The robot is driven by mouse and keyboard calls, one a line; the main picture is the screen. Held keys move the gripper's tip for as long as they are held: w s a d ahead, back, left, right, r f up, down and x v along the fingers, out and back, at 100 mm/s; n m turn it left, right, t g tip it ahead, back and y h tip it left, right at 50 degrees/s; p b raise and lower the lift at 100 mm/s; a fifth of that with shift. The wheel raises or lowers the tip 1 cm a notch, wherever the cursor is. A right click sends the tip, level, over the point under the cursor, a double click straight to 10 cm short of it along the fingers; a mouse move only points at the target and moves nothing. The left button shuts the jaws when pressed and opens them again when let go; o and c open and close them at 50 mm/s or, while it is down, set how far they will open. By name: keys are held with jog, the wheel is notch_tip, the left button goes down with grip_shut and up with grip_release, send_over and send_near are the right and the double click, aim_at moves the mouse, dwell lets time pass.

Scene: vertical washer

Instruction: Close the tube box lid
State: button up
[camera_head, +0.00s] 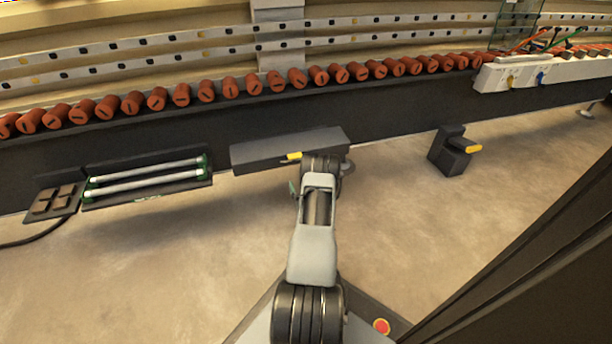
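An open dark tube box (150,195) lies on the floor at the left, against the dark wall base. Two white tubes with green ends (147,184) lie in it side by side. A dark panel that looks like its lid (130,162) stands raised along the back edge. My arm reaches forward from the bottom middle, and its far end is beside a long dark box, well to the right of the tube box. My gripper is largely hidden by the arm's own links, so its fingers cannot be made out.
The long dark box (265,152) has a yellow tab (294,156). A small tray with brown blocks (54,201) is left of the tube box. A black block with a yellow handle (453,152) stands at right. Orange cylinders line the ledge. Floor before the tube box is clear.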

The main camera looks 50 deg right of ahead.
jog(key=shift+v, duration=0.95)
jog(key=shift+a, duration=0.1)
